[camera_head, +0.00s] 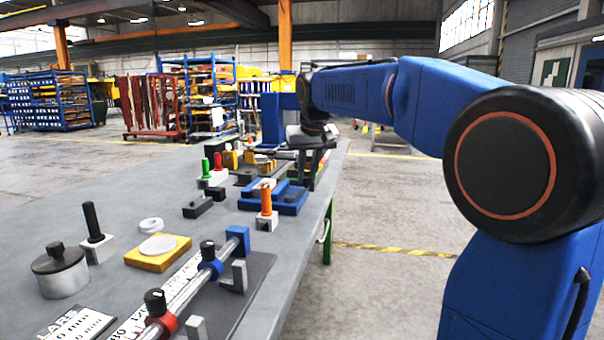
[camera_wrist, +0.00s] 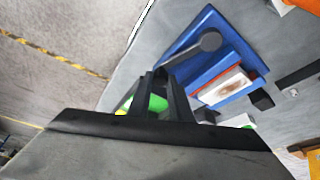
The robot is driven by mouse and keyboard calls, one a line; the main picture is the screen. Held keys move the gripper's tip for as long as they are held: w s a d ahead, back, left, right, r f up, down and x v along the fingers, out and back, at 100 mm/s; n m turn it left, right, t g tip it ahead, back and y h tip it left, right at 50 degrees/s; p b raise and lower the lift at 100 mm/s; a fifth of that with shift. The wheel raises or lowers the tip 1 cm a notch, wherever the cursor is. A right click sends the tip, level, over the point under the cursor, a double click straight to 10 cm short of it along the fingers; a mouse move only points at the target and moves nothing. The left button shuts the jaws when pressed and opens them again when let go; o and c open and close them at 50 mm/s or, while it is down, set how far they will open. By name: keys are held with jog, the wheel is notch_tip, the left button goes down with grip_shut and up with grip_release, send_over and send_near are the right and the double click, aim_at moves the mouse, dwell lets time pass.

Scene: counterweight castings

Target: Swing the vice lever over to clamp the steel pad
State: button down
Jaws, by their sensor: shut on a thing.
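The blue vice (camera_head: 285,207) sits near the table's right edge, and it also shows in the wrist view (camera_wrist: 190,42). Its grey lever (camera_wrist: 207,42) has a round pivot end and runs down-left to my gripper (camera_wrist: 155,92). The fingers are shut on the lever, with a green part (camera_wrist: 152,103) showing between them. A pale block with a brown patch (camera_wrist: 228,87), apparently the steel pad, lies in the vice beside a blue bar. In the head view my gripper (camera_head: 308,172) is over the vice's far right side and hides the lever.
An orange-handled peg (camera_head: 266,201) in a white block stands just in front of the vice. Green and red pegs (camera_head: 206,168) stand to its left. A rail fixture (camera_head: 190,290) lies in front. The table's right edge is close, with open floor beyond.

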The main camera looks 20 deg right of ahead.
jog(key=s+m, duration=0.1)
jog(key=s+d+m+h, duration=0.1)
jog(key=m, duration=0.1)
jog(key=shift+s+m, duration=0.25)
jog(key=shift+m, duration=0.05)
jog(key=s+m, duration=0.1)
jog(key=s+m+h, duration=0.1)
jog(key=shift+d+m+g, duration=0.2)
jog(key=shift+m+g, duration=0.2)
jog(key=s+m+g+h, duration=0.1)
jog(key=s+m, duration=0.1)
jog(key=m, duration=0.1)
jog(key=shift+s+a, duration=0.15)
jog(key=shift+s+a+m+g+h, duration=0.2)
jog(key=shift+s+m, duration=0.25)
jog(key=shift+m, duration=0.3)
jog(key=shift+s+a+m+g+h, duration=0.1)
jog(key=shift+s+m+g, duration=0.3)
jog(key=shift+m, duration=0.35)
jog(key=shift+s, duration=0.1)
jog(key=c, duration=1.6)
grip_release()
jog(key=v, duration=1.7)
jog(key=shift+s+a+r, duration=0.1)
jog(key=shift+s+r, duration=0.05)
jog(key=shift+r, duration=0.05)
